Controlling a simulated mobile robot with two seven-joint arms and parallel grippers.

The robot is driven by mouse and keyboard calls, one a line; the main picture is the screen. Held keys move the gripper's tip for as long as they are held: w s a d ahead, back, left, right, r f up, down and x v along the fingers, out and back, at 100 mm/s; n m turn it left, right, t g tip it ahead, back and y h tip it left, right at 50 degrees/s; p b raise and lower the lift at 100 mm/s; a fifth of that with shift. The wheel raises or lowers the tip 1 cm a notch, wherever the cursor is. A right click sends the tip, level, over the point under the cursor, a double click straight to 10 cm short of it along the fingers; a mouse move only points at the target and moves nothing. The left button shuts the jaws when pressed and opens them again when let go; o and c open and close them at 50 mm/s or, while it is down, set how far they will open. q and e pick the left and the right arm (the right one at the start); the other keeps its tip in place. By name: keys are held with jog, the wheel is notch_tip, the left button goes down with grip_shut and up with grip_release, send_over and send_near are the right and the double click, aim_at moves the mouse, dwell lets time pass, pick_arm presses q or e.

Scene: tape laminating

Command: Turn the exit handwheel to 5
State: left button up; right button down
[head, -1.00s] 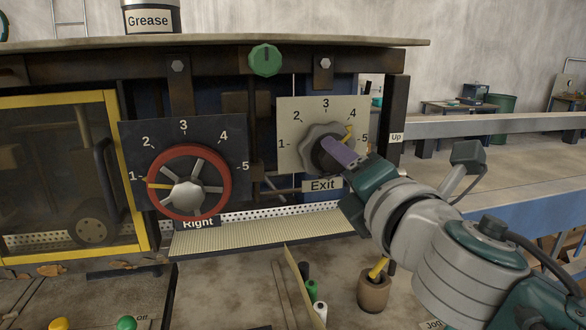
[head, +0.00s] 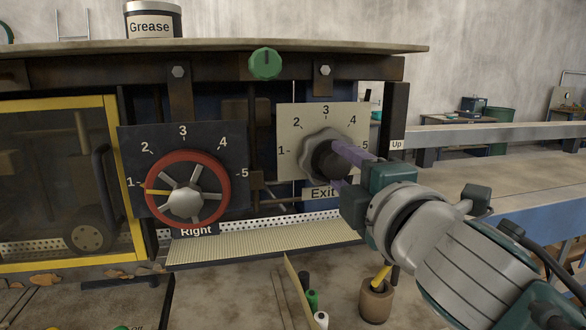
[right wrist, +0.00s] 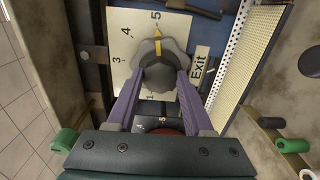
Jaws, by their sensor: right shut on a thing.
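The exit handwheel (head: 312,150) is a grey lobed knob on a pale plate numbered 1 to 5, above the label Exit. It also shows in the right wrist view (right wrist: 148,48), where its yellow pointer (right wrist: 157,38) points at the 5. In the head view the pointer is hidden behind my gripper. My right gripper (head: 338,165) has its purple fingers on either side of the wheel's dark hub, shut on it. These fingers also show in the right wrist view (right wrist: 160,80). My left gripper is not in view.
A red handwheel (head: 222,180) labelled Right stands to the left, its pointer near 1. A green knob (head: 265,63) sits above on the beam. A perforated ledge (head: 260,243) runs below. A brown pot (head: 376,302) stands below my right arm.

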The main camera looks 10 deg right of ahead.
dwell(0.3)
jog(key=shift+c, duration=1.4)
grip_release()
jog(key=shift+s, duration=0.1)
jog(key=s+b, duration=0.1)
jog(key=s, duration=0.8)
jog(key=shift+s+d, duration=0.15)
jog(key=shift+s, duration=0.25)
jog(key=shift+s, duration=0.1)
